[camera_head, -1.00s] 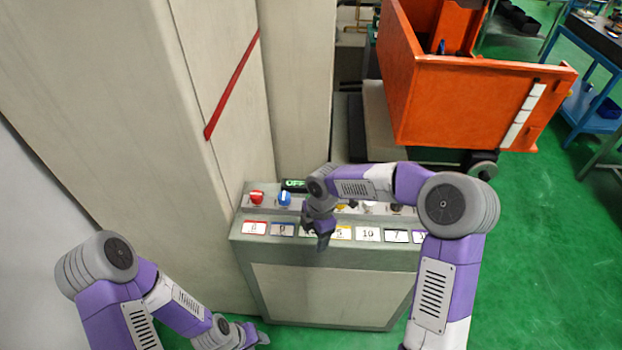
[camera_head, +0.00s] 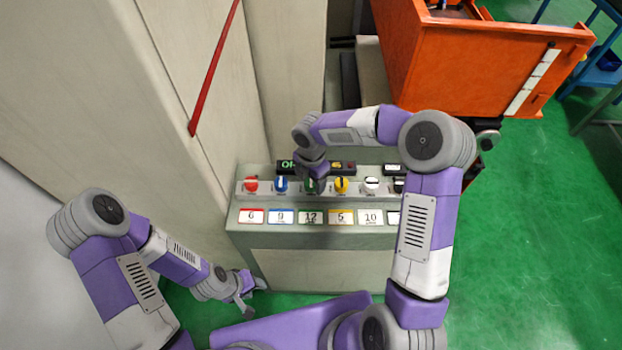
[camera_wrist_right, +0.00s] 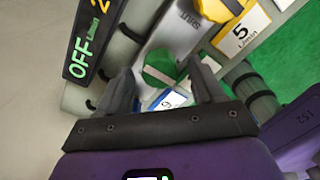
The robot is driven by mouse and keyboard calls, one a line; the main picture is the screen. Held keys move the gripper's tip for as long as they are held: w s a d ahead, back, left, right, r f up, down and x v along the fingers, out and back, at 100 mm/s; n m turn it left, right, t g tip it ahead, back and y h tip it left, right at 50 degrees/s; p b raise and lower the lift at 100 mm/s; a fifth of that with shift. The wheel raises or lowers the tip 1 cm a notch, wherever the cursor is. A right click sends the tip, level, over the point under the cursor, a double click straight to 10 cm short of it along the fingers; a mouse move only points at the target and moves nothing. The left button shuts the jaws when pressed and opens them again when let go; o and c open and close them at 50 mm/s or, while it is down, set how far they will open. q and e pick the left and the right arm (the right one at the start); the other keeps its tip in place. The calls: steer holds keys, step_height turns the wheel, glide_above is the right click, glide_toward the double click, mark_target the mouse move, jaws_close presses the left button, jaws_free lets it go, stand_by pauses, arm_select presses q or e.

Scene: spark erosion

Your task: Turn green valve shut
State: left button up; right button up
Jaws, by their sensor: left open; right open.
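The green valve (camera_head: 311,186) is a round knob on the control panel, third from the left, above the green "12" card. My right gripper (camera_head: 316,179) is over it and partly hides it in the head view. In the right wrist view the green knob (camera_wrist_right: 160,66), with a pale bar across it, shows between and just beyond the open fingers of my right gripper (camera_wrist_right: 163,82). I cannot tell whether the fingers touch it. My left gripper (camera_head: 250,290) is open and empty, low beside the panel's cabinet.
Red (camera_head: 251,184), blue (camera_head: 281,185), yellow (camera_head: 341,185) and white (camera_head: 371,185) knobs stand in the same row. A display (camera_wrist_right: 84,50) reading "OFF" lies behind them. A tall beige cabinet (camera_head: 105,90) rises at left. An orange cart (camera_head: 470,65) stands behind right.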

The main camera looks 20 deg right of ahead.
steer(key=shift+f, duration=0.3)
steer(key=c, duration=1.1)
steer(key=shift+o, duration=0.2)
